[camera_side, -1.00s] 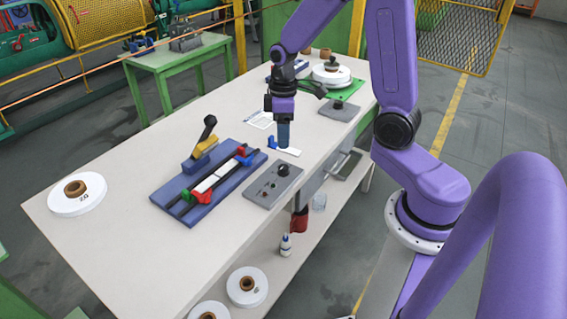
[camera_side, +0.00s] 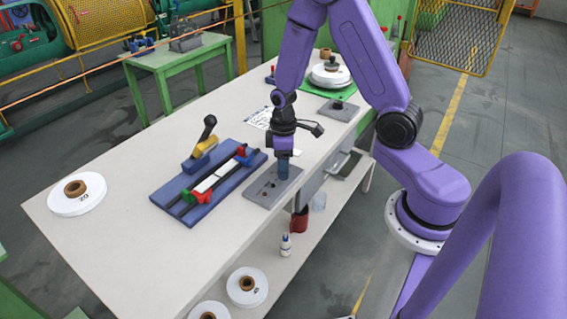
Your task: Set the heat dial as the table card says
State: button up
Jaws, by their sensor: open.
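A grey plate (camera_side: 262,190) with a few small marks lies on the table in front of the long white bench's right edge. The dark dial on this plate is hidden behind my gripper (camera_side: 283,176). My gripper points straight down over the dial's place, its dark blue fingers at or just above the plate; contact cannot be told. A second grey plate (camera_side: 345,113) with a dark knob (camera_side: 338,103) lies further back. A white printed card (camera_side: 259,118) lies on the table behind my gripper; its text is too small to read. Which knob is the heat dial is not readable.
A blue fixture (camera_side: 185,207) with a black-handled lever (camera_side: 208,128) stands left of the plate. A white spool (camera_side: 77,205) lies at the table's left end. A green mat (camera_side: 316,90) carries a white round stack (camera_side: 331,80). The table's front left is clear.

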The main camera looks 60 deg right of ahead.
jog(key=shift+c, duration=0.4)
grip_shut()
jog(key=m, duration=1.1)
jog(key=shift+m, duration=0.3)
dwell(0.4)
jog(key=shift+o, duration=0.4)
grip_release()
